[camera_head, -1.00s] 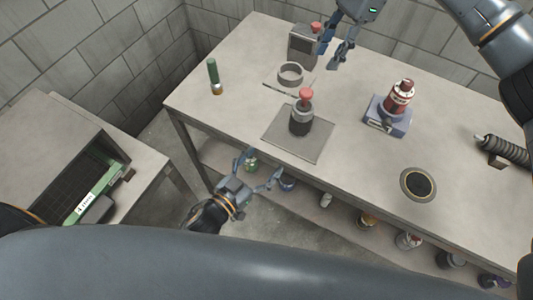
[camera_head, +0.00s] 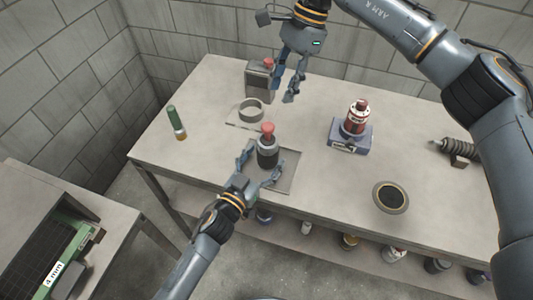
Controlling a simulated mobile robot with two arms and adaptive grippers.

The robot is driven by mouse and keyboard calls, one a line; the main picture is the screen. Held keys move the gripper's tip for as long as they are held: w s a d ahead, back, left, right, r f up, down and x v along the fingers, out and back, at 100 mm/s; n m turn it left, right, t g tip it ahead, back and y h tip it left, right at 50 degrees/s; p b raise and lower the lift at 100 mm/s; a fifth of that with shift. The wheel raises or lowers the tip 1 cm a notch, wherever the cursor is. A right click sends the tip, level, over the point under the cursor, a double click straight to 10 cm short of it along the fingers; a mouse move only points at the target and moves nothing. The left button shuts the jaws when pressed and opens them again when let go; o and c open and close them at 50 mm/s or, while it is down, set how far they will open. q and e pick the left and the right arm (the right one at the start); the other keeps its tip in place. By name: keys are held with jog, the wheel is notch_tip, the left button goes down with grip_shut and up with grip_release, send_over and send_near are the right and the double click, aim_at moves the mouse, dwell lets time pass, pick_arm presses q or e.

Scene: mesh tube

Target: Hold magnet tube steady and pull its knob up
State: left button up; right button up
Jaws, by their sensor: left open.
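The magnet tube (camera_head: 267,155) is a dark and grey cylinder with a red knob (camera_head: 268,129) on top. It stands upright on a square grey plate (camera_head: 287,180) on the table. My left gripper (camera_head: 260,168) is open, with its fingers on either side of the tube's lower part; I cannot tell whether they touch it. My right gripper (camera_head: 283,90) is above the back of the table, behind the tube and near a grey box. Its fingers are spread apart, and nothing shows between them.
A grey box with a red top (camera_head: 258,84) and a ring (camera_head: 251,110) are behind the tube. A green cylinder (camera_head: 176,123) is at left, a round dark disc (camera_head: 391,197) at front right.

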aim_at(268, 125)
pick_arm(q)
jog(key=shift+x, duration=0.8)
jog(key=shift+c, duration=0.5)
jog(key=c, duration=1.4)
pick_arm(e)
jog(key=o, duration=0.3)
pick_arm(q)
jog(key=shift+a, duration=0.1)
pick_arm(e)
jog(key=shift+o, duration=0.2)
jog(key=s+a+r+n+t+h, duration=0.2)
jog(key=a+r+n+h, duration=0.15)
jog(key=n, duration=0.45)
notch_tip(268, 125, down, 12)
jog(key=shift+s+d+f, duration=0.1)
jog(key=shift+s+f, duration=0.05)
